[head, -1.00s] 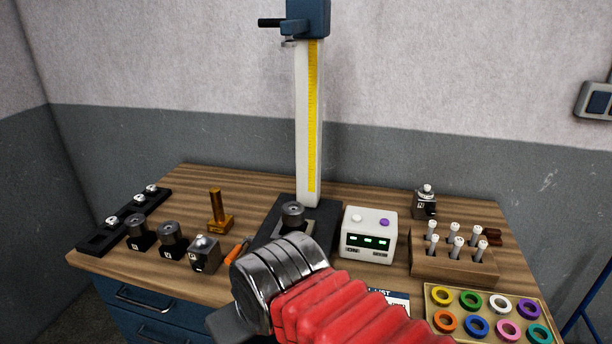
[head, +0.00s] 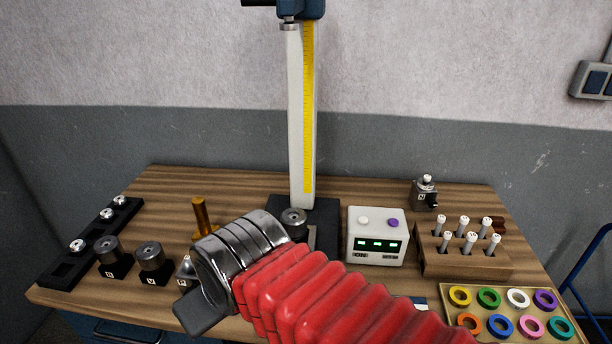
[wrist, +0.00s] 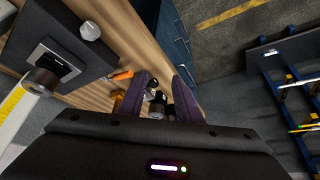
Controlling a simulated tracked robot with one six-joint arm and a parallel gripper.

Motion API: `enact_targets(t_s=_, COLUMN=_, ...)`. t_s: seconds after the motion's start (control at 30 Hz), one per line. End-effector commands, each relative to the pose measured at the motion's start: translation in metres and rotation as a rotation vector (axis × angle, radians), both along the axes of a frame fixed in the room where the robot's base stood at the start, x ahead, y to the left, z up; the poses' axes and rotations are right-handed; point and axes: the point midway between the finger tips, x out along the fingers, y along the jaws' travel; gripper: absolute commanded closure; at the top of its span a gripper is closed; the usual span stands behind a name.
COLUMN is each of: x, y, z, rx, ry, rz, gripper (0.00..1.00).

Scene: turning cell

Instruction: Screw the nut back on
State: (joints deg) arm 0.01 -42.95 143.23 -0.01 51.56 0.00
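No piece is clearly recognisable as the nut. A brass post (head: 200,216) stands at the left of the bench, its foot partly hidden by my arm. Black-based blocks with round grey tops (head: 107,250) (head: 151,256) stand left of it. A third block with a silver top (head: 187,268) is mostly hidden behind my gripper. My gripper (wrist: 162,76) shows two dark purple fingers spread apart in the wrist view. Small dark blocks (wrist: 157,103) show in the gap, seemingly beyond the fingers; I see nothing clamped. In the head view only a dark end of the gripper shows.
A black strip (head: 76,262) with silver knobs lies along the bench's left edge. A tall gauge (head: 300,130) stands behind my arm. A display box (head: 377,240), a wooden pin rack (head: 470,262) and a tray of coloured rings (head: 503,295) are right. An orange-handled tool (wrist: 122,76) lies left of the fingers.

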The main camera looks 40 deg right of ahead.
Motion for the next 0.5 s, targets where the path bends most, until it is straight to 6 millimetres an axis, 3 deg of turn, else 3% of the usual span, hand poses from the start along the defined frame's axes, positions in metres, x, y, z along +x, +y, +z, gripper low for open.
enact_targets(t_s=0.23, x=-0.0001, y=0.0, z=0.0, rx=0.0, ry=0.0, rz=0.0, gripper=0.69)
enact_targets(t_s=0.5, x=0.0077, y=-0.0099, z=0.0087, rx=-0.01, ry=0.007, rz=0.0, gripper=0.5)
